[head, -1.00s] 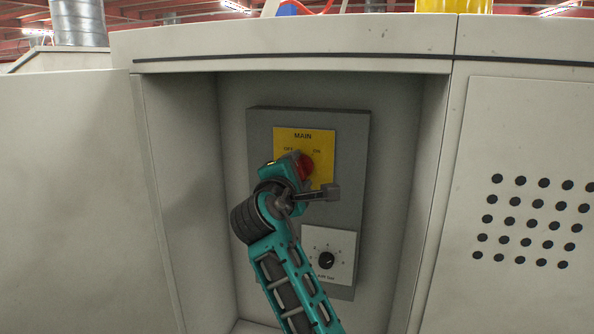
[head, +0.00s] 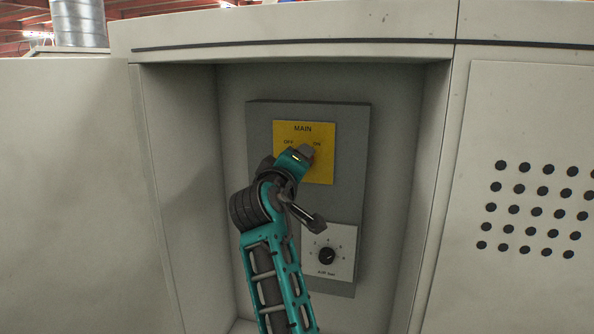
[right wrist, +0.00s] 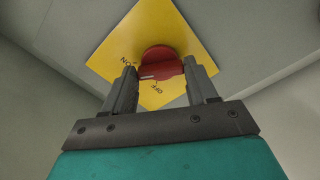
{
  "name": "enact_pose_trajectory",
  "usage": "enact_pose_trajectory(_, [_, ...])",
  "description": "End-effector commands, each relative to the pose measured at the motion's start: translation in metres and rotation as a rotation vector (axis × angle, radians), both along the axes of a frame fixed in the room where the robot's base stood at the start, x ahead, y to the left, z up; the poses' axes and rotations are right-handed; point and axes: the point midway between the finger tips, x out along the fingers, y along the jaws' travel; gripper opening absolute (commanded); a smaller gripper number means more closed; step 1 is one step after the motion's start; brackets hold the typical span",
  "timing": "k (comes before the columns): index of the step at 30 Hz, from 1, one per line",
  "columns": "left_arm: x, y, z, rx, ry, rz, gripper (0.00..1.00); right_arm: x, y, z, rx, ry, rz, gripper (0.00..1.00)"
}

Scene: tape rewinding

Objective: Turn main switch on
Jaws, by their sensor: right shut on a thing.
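The main switch is a red knob (right wrist: 160,56) on a yellow plate (head: 321,169) marked MAIN, OFF and ON. In the head view the knob is almost wholly hidden behind my right gripper (head: 306,152). In the right wrist view my right gripper (right wrist: 163,82) has its two fingers on either side of the knob and is shut on it. The plate looks tilted in that view, with ON at the left and OFF below the knob. A pale mark shows on the knob's lower edge. My left gripper is not in view.
The plate sits on a grey panel (head: 350,190) inside a recessed cabinet bay. A small black dial on a white plate (head: 343,240) is below it. The bay's side walls (head: 185,180) stand close on both sides. A perforated cabinet panel (head: 500,110) is at the right.

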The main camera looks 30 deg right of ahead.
Motion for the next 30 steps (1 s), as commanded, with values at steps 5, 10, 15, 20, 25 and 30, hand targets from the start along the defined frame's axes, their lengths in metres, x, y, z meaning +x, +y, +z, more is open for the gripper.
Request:
enact_pose_trajectory(5, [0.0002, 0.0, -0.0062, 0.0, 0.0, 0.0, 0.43, 0.0002, 0.0007, -0.0024, 0.064, -0.07, 0.001, 0.27])
enact_pose_trajectory(10, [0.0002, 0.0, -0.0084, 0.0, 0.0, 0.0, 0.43, 0.0001, 0.0005, -0.0017, 0.099, -0.113, 0.0, 0.27])
enact_pose_trajectory(15, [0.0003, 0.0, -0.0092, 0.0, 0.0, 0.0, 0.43, 0.0003, 0.0005, -0.0013, 0.115, -0.132, 0.0, 0.27])
enact_pose_trajectory(20, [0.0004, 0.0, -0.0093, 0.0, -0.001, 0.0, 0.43, 0.0003, 0.0005, -0.0011, 0.119, -0.136, 0.0, 0.27])
enact_pose_trajectory(25, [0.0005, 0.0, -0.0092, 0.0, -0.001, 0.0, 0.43, 0.0002, 0.0006, -0.0009, 0.121, -0.136, 0.001, 0.27])
enact_pose_trajectory(30, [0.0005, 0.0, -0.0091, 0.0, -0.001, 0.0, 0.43, 0.0002, 0.0006, -0.0009, 0.12, -0.136, 0.001, 0.66])
